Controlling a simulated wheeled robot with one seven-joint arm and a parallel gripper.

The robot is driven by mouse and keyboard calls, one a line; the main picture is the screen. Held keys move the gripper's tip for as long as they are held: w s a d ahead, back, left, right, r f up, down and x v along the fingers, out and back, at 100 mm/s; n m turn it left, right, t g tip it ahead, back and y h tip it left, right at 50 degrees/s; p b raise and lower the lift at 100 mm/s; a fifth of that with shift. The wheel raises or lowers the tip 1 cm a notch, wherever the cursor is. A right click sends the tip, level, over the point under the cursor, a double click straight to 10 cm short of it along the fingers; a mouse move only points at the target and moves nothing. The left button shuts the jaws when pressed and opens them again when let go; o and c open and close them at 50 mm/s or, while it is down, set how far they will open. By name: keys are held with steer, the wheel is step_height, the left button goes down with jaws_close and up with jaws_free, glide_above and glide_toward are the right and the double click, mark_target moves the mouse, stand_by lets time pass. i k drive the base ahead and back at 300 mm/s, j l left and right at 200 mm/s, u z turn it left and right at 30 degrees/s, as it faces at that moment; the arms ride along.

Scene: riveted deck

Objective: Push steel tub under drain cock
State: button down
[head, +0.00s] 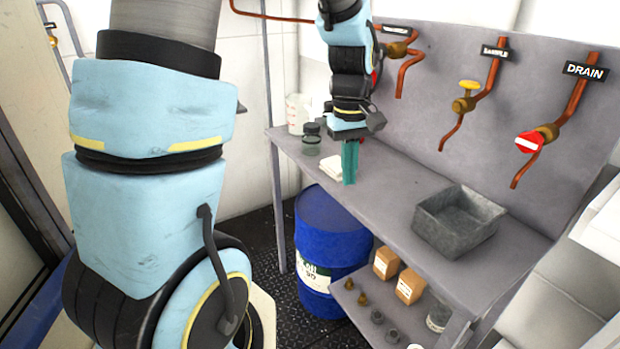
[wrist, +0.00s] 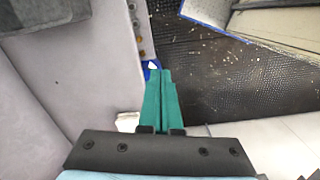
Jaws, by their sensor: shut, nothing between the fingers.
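The steel tub (head: 436,237) is a grey, open rectangular tray standing upright on the bench, and it looks empty. The drain cock (head: 530,142) has a red handle on a brass body, under the DRAIN label (head: 585,71); its copper pipe ends above the bench, to the right of the tub in the head view. My gripper (head: 350,181) points down with its green fingers shut and empty, near the bench's front edge, left of the tub and apart from it. In the wrist view the shut fingers (wrist: 162,72) show, and part of the tub (wrist: 40,14) is at top left.
The bench top (head: 395,205) is clear between my gripper and the tub. A dark jar (head: 311,140) and a folded white cloth (head: 331,167) lie left of my gripper. A blue drum (head: 330,235) stands below. Sample cock (head: 464,104) hangs behind the tub.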

mark_target(455, 219)
steer(key=i+j+z, duration=0.55)
steer(key=i, duration=0.15)
steer(key=i+j+z, duration=0.3)
steer(key=i+j, duration=0.05)
steer(key=i, duration=0.05)
